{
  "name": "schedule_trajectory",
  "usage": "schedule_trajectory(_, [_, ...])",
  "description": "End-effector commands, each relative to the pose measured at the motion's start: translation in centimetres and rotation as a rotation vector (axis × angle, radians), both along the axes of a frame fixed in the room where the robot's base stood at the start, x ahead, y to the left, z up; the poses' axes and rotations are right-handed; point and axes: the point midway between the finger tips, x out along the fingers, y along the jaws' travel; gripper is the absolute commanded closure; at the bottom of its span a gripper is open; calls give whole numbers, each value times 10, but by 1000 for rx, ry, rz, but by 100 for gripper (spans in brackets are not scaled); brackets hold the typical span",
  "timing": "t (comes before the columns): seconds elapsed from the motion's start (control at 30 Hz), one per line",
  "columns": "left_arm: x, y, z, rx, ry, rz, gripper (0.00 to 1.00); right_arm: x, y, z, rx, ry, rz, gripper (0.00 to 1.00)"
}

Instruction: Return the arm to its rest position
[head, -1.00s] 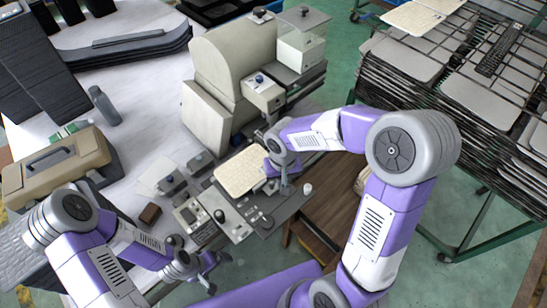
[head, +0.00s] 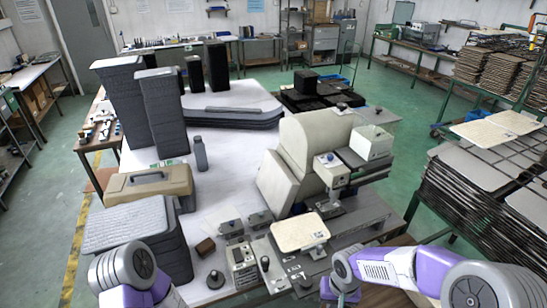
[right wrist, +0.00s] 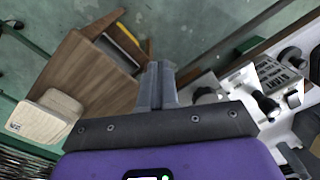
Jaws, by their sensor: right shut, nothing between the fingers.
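My right arm (head: 400,270) reaches in from the lower right in the head view, its wrist low in front of the machine. My right gripper (right wrist: 158,86) is shut and empty in the right wrist view, its two fingers together above the floor and beside a brown wooden table. The cream panel (head: 300,232) lies on the machine's fixture, apart from the right gripper. My left arm (head: 130,270) shows only at the bottom left; its gripper is out of the picture.
The beige machine (head: 312,150) stands behind the panel. A control box (head: 243,265) is left of it. Stacked panels on a rack (head: 480,190) stand at the right. In the wrist view, the wooden table (right wrist: 85,85) and a cream seat-like object (right wrist: 42,118) are at the left.

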Motion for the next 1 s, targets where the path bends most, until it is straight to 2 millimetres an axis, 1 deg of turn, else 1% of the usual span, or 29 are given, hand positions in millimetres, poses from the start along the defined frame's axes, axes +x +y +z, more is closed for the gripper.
schedule_trajectory(0.03, [1,0,-5,0,-2,1,0,-3,5,-18,26,12,5,100])
schedule_trajectory(0.17, [2,0,-11,1,-3,1,0,-11,20,-55,102,22,14,100])
schedule_trajectory(0.27, [2,0,-17,1,-3,1,0,-20,32,-86,162,27,12,100])
schedule_trajectory(0.33, [1,0,-21,0,-2,0,0,-29,41,-110,204,29,5,100])
schedule_trajectory(0.47, [1,0,-33,0,-2,1,0,-51,56,-164,278,23,-31,100])
schedule_trajectory(0.5, [1,0,-36,0,-2,1,0,-60,59,-181,293,19,-47,100])
schedule_trajectory(0.6, [2,0,-44,0,-2,1,0,-79,64,-214,308,1,-85,100])
schedule_trajectory(0.7, [2,0,-48,0,-2,1,0,-93,64,-235,303,-15,-110,100])
schedule_trajectory(0.8, [2,0,-50,0,-2,1,0,-100,63,-244,293,-26,-122,100])
schedule_trajectory(1.0, [2,0,-49,0,-2,1,0,-102,62,-247,288,-33,-125,100])
